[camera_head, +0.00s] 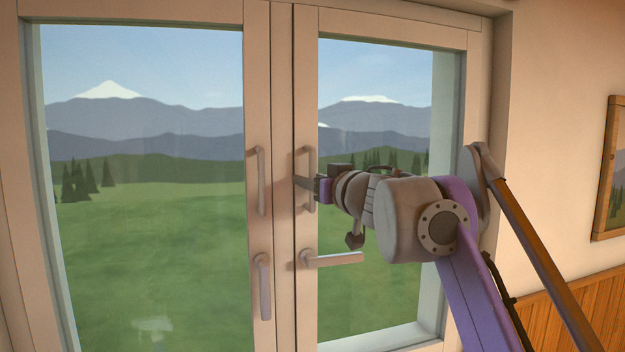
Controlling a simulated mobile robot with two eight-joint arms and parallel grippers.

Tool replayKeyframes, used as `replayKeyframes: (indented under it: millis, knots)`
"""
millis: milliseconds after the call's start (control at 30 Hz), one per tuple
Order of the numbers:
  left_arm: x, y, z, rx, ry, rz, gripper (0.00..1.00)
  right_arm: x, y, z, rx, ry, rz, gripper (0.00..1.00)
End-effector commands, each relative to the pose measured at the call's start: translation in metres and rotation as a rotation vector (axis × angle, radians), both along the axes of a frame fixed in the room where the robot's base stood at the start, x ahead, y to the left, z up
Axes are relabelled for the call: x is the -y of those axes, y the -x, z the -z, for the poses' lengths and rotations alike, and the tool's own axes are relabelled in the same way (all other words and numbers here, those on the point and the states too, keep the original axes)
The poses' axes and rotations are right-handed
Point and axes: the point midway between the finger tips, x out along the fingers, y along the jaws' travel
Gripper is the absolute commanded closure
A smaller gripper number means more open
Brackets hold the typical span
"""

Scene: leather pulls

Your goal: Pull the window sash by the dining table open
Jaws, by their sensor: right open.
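The window has a left sash (258,108) and a right sash (306,90), meeting at a narrow dark seam; both look closed or nearly so. The right sash has an upright bar pull (309,160) and below it a lever handle (335,260) turned level. The left sash has a similar upright pull (261,180) and a lever (264,287) pointing down. My right gripper (304,184) is open at the right sash's pull, with its fingertips around or just beside the bar; I cannot tell which. The gripper hides part of that bar. My left gripper is out of view.
My right arm covers the right sash's lower right glass and part of the frame. A framed picture (609,190) hangs on the right wall above wood panelling (597,302). No dining table shows. The area before the left sash is clear.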

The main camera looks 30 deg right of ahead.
Motion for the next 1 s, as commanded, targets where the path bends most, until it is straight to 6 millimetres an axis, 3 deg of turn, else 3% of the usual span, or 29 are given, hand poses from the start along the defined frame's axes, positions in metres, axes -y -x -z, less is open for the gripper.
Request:
replayKeyframes:
  millis: [100,367,1000]
  knots:
    - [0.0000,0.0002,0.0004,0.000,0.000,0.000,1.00,0.0000,0.0002,0.0004,0.000,0.000,0.000,0.55]
    - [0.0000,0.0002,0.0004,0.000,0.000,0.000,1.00,0.0001,0.0004,0.0003,0.000,0.000,0.000,1.00]
    - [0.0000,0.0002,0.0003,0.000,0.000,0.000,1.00,0.0001,0.0005,0.0001,0.000,0.000,0.000,1.00]
